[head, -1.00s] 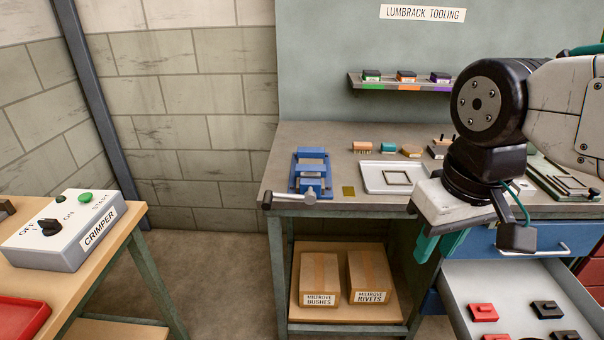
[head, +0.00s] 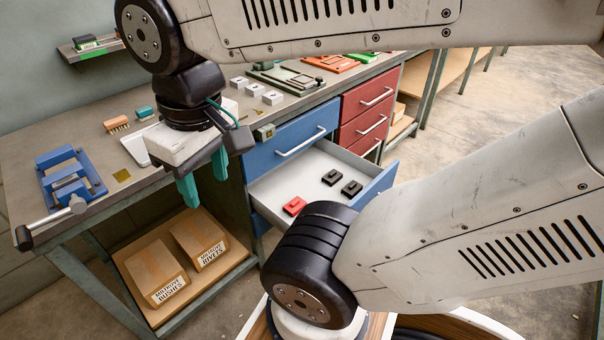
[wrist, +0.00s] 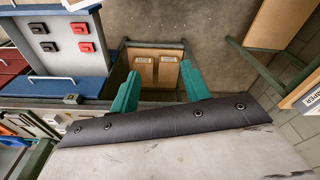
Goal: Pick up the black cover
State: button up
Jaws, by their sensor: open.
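Two black covers lie in the open blue drawer, one farther back (head: 332,177) and one nearer the drawer front (head: 352,188). They look alike at this size. In the wrist view the black covers (wrist: 48,46) (wrist: 39,28) lie at the upper left, beside two red ones. My gripper (head: 203,178) is open and empty, with teal fingers pointing down just in front of the bench edge, left of the drawer. In the wrist view my gripper (wrist: 160,70) has only floor and the lower shelf between its fingers, well apart from the covers.
A red cover (head: 294,206) shows in the drawer (head: 262,190); my arm hides part of the drawer. Cardboard boxes (head: 165,272) stand on the shelf below the gripper. A blue fixture (head: 65,175) and white blocks (head: 255,89) sit on the bench. Red drawers (head: 370,100) are shut.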

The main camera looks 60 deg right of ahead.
aim_at(353, 187)
jog(key=k, duration=1.1)
jog(key=z, duration=1.2)
jog(key=i, duration=1.15)
jog(key=u, duration=0.4)
